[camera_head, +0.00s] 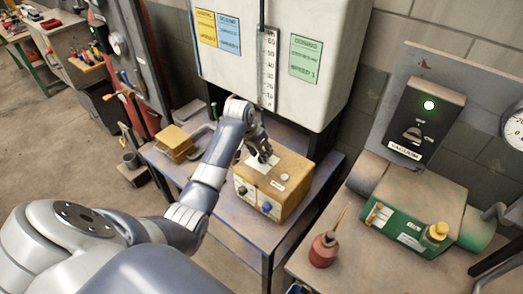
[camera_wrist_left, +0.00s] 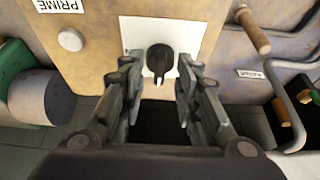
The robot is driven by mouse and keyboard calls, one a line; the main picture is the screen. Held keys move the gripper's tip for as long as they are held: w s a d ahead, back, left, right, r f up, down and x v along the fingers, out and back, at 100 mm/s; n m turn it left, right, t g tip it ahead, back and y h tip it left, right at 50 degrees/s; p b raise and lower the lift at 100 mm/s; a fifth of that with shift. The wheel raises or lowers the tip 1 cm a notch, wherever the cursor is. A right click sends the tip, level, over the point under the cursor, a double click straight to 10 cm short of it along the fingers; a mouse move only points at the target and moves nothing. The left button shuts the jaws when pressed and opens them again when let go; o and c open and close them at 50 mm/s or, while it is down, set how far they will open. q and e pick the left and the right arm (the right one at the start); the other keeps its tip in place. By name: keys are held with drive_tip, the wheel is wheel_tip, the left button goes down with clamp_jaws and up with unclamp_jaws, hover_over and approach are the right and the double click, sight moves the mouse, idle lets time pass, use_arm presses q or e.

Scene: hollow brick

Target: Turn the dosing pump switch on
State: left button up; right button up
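The dosing pump looks to be the ochre box (camera_head: 293,178) on the blue table in the head view. A black rotary switch (camera_wrist_left: 160,57) sits on a white plate (camera_wrist_left: 195,38) on its top face. A PRIME label (camera_wrist_left: 58,6) and a round button (camera_wrist_left: 70,40) are beside it in the wrist view. My left gripper (camera_head: 264,155) is over the top of the box. In the wrist view my left gripper (camera_wrist_left: 158,70) is open, one finger on each side of the switch, with gaps between. The switch's markings are not readable. My right gripper is not in view.
A white cabinet (camera_head: 275,70) with a scale hangs above and behind the pump. A smaller ochre block (camera_head: 174,141) lies on the table (camera_head: 168,171) to the left. At right stand a lit VACUUM switch box (camera_head: 425,118), a green machine (camera_head: 415,220) and a red oil can (camera_head: 323,250).

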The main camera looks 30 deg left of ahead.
use_arm(q)
drive_tip(key=shift+w+f, duration=0.2)
drive_tip(key=shift+f, duration=0.25)
drive_tip(key=c, duration=0.7)
